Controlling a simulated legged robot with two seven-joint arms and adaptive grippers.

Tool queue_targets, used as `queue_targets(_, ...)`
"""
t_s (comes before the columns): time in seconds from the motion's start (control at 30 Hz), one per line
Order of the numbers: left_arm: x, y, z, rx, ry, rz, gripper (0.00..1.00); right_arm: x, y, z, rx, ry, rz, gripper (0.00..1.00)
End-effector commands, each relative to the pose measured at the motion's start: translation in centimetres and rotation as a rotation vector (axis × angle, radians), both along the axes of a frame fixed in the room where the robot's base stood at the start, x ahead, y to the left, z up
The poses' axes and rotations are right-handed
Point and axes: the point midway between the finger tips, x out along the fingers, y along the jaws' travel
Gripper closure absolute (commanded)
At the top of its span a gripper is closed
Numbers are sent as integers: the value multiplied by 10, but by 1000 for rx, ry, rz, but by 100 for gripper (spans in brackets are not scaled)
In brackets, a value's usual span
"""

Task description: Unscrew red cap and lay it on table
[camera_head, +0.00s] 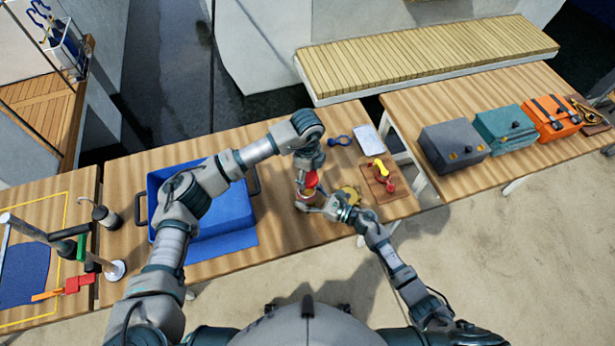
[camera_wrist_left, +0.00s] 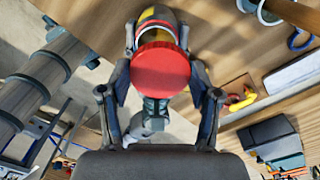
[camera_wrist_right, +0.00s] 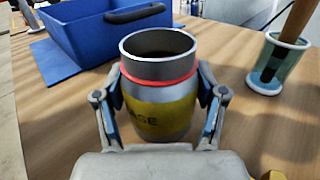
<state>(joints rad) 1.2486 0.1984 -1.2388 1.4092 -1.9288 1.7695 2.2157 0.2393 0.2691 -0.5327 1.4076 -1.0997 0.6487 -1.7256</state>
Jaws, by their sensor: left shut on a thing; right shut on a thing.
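The red cap (camera_head: 311,179) is between the fingers of my left gripper (camera_wrist_left: 160,78), which is shut on it; its round red top (camera_wrist_left: 161,70) faces the left wrist camera. The grey can (camera_wrist_right: 160,90), with a yellow label and a red ring below its rim, stands upright on the table (camera_wrist_right: 75,115). Its mouth is open and uncovered in the right wrist view. My right gripper (camera_wrist_right: 160,100) is shut around the can's body. In the head view the can is mostly hidden by my grippers. The cap's height above the can is unclear.
A blue bin (camera_head: 235,215) stands left of the can. A cup with a wooden stick (camera_wrist_right: 278,62) stands beyond the can. A board (camera_head: 390,190) with yellow and red items lies to the right.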

Motion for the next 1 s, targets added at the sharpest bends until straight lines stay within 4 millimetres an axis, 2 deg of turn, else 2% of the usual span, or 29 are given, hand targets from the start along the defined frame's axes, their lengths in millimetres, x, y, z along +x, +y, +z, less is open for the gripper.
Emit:
queue_targets(0.07, 0, 0, 0, 0, 0, 0, 79, 0, 0, 1, 1, -2, 0, 100)
queue_targets(0.1, 0, 0, 0, 0, 0, 0, 79, 1, 0, 1, 1, -2, 0, 27)
queue_targets(0.2, 0, 0, -1, 0, 0, 0, 79, 0, 0, 1, 1, -2, 0, 2)
queue_targets(0.53, 0, 0, -1, 0, 0, 0, 79, 0, 0, 0, 1, 0, 0, 1)
queue_targets(0.67, 0, 0, -1, 0, 0, 0, 79, -3, -8, -1, -1, 0, -1, 1)
queue_targets(0.77, 0, 0, -1, 0, 0, 0, 79, -11, -22, -1, -2, 1, -1, 1)
queue_targets(1.0, 0, 0, -1, 0, 0, 0, 79, -35, -71, -2, -2, 1, -1, 1)
